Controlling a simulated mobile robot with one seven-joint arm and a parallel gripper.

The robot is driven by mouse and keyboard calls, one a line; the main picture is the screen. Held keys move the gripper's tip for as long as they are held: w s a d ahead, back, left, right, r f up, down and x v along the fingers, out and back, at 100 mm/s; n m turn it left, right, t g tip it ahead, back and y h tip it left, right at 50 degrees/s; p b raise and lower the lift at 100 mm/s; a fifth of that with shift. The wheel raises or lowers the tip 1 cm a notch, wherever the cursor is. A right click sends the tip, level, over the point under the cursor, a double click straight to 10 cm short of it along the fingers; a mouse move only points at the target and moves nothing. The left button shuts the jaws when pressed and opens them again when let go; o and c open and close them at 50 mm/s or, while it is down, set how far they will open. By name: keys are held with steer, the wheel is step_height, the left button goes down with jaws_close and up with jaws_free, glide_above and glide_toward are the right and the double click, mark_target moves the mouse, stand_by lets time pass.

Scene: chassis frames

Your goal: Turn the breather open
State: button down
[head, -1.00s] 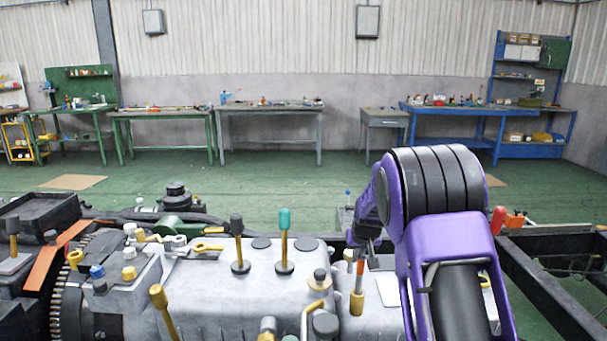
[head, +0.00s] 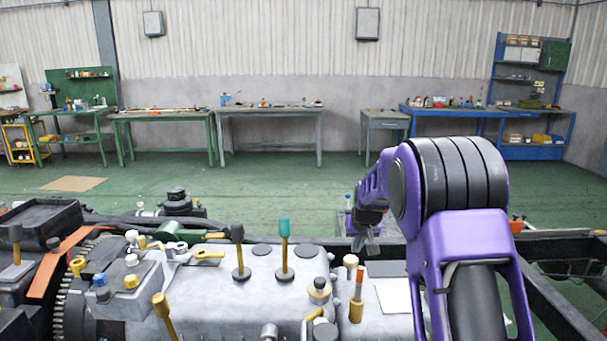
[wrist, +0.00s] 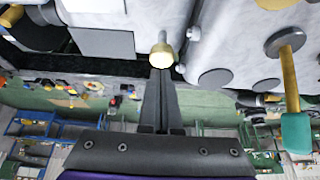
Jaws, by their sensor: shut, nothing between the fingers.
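A small brass fitting with a pale round cap (head: 350,262) stands upright near the back edge of the grey housing (head: 215,300); it may be the breather, but I cannot be sure.
A teal-topped lever (head: 284,245) and a black-topped lever (head: 238,250) stand left of the fitting. Dark frame rails (head: 555,300) lie at right. Benches line the far wall.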

steer(key=b, duration=0.6)
glide_above(351, 270)
steer(key=s, duration=0.3)
step_height(351, 270, down, 5)
steer(key=shift+d+f, duration=0.15)
steer(key=shift+f, duration=0.45)
steer(key=shift+w+p, duration=0.35)
steer(key=shift+w, duration=0.05)
steer(key=shift+a, duration=0.2)
steer(key=shift+s, duration=0.2)
